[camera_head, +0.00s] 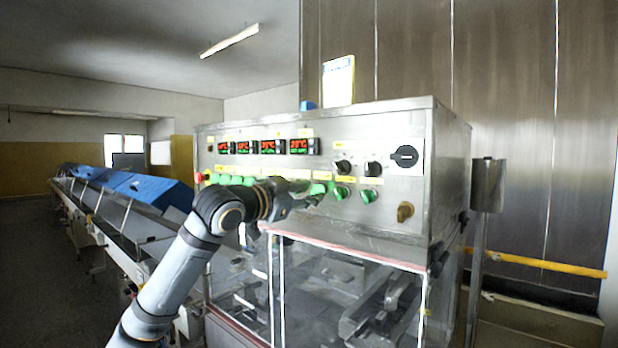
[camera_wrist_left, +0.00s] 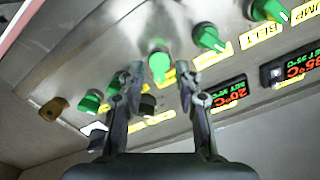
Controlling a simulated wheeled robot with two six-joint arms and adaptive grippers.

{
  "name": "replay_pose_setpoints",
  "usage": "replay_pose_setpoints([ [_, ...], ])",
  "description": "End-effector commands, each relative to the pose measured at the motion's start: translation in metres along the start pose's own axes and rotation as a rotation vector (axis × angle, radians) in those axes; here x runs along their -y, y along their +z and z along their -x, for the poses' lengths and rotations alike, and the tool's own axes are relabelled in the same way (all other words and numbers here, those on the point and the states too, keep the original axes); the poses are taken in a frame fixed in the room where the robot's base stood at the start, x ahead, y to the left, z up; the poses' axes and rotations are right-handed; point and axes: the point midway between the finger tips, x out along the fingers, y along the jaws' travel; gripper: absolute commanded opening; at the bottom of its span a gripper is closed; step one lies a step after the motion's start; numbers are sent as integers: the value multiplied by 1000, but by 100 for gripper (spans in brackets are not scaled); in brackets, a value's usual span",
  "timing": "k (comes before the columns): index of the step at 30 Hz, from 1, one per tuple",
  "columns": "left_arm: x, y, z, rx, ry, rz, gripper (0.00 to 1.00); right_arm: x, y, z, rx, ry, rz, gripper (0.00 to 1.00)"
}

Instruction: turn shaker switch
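A row of green rotary switches runs along the front of the steel control panel (camera_head: 385,210). My left gripper (camera_head: 306,193) is at this row, its fingers pointing at the panel. In the left wrist view the panel appears upside down, and the two fingers (camera_wrist_left: 160,74) are apart. One green switch (camera_wrist_left: 159,62) shows between the fingertips, with a gap on each side. Its label is partly hidden, so I cannot read whether it is the shaker switch. My right gripper is not in view.
Red-and-green temperature displays (camera_head: 270,146) and black knobs (camera_head: 343,167) sit above the switches. A large black rotary switch (camera_head: 405,156) is at upper right, a brass knob (camera_head: 404,212) below it. A clear-sided housing (camera_head: 330,285) lies beneath; a conveyor with blue covers (camera_head: 140,188) extends left.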

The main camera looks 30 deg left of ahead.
Motion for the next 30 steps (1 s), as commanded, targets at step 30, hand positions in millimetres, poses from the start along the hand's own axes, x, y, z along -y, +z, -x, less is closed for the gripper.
replay_pose_setpoints([
  [30, -1, 1, -8, 1, 0, 21, 0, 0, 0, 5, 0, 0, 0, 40],
])
